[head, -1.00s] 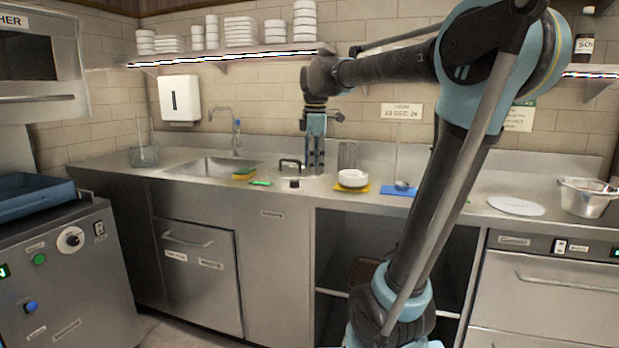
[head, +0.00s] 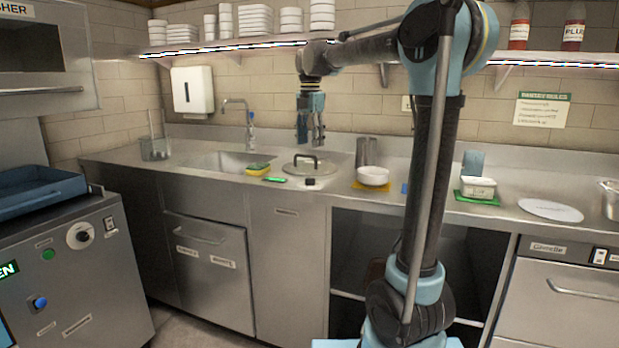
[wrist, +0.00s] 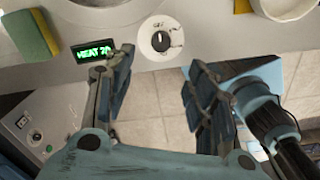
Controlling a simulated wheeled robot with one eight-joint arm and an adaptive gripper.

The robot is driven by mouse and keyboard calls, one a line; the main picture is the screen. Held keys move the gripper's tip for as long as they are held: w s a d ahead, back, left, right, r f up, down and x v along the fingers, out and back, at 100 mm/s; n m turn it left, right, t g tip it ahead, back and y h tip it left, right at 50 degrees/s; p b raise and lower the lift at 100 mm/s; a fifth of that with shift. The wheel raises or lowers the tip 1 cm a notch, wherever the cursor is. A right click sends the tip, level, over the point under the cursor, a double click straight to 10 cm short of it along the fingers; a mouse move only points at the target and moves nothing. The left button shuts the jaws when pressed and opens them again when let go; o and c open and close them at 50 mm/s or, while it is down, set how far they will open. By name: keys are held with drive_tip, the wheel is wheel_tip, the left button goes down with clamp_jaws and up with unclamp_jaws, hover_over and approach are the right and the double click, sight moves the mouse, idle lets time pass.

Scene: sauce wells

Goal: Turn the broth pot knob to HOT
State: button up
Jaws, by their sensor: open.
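The broth pot is set into the counter, with a steel lid and dark handle (head: 307,160) on top. Its small black knob (head: 310,181) stands in front of the lid near the counter edge. In the wrist view the knob (wrist: 160,41) sits on a white dial, its white mark pointing roughly up; the dial lettering is too small to read surely. A green display (wrist: 92,52) left of it reads about "HEAT 20". My gripper (head: 311,137) points down above the pot, open and empty. In the wrist view my fingers (wrist: 158,66) spread either side below the knob, apart from it.
A yellow-green sponge (head: 257,168) lies left of the pot by the sink (head: 215,162). A white bowl (head: 373,175) and a steel canister (head: 367,151) stand to the right. A shelf with dishes (head: 255,20) is overhead.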

sight(310, 178)
wheel_tip(310, 178, down, 13)
drive_tip(key=shift+f, duration=0.1)
idle(0.4)
drive_tip(key=shift+d, duration=0.1)
drive_tip(key=c, duration=1.1)
